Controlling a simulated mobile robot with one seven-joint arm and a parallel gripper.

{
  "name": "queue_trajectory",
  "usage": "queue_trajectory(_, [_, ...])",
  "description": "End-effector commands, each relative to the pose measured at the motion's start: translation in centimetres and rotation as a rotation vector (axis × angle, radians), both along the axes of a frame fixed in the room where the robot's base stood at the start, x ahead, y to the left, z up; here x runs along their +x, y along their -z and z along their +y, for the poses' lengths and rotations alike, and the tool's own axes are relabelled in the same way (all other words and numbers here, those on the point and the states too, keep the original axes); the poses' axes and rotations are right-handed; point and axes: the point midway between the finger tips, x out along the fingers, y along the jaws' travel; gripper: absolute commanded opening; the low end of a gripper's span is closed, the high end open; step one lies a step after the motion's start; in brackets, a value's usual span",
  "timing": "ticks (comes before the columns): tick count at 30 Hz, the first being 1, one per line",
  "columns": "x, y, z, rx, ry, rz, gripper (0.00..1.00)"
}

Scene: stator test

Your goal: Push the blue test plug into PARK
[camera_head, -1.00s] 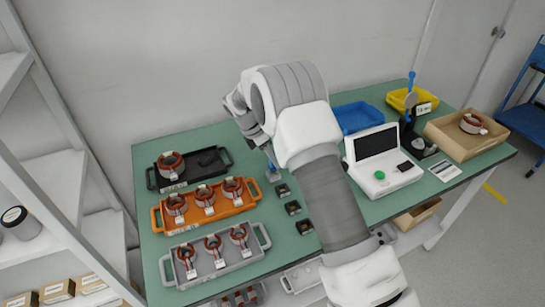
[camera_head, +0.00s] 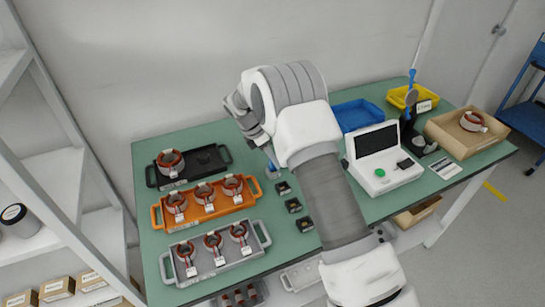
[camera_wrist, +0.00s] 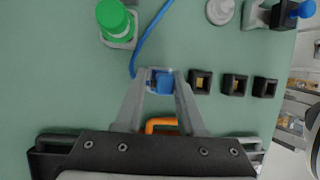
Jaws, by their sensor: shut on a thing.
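The blue test plug (camera_wrist: 163,83) sits between the fingers of my gripper (camera_wrist: 163,78) in the wrist view. My gripper is shut on it. A blue cable (camera_wrist: 146,42) curves up from near the plug. In the head view my arm hides most of the plug; a bit of blue shows at the fingers (camera_head: 271,160), by the far end of the socket row (camera_head: 283,187). I cannot tell how deep the plug sits, and no PARK label is readable.
The orange tray (camera_head: 163,217) and grey tray (camera_head: 165,268) hold stators, left of the sockets. A black tray (camera_head: 151,177) is behind them. A white tester (camera_head: 383,182) stands right of my arm. A green knob (camera_wrist: 113,16) stands close by in the wrist view.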

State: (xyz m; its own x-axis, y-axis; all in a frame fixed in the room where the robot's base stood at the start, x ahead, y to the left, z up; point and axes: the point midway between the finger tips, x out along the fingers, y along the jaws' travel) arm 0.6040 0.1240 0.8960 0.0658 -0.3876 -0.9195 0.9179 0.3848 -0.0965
Motion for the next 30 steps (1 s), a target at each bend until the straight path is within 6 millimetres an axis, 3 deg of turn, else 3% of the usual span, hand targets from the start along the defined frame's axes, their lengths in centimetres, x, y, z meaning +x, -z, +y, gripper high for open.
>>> queue_trajectory(29, [0.0,1.1,0.0,0.000,0.000,-0.001,0.00])
queue_trajectory(30, [0.0,1.0,0.0,0.000,0.000,-0.001,0.42])
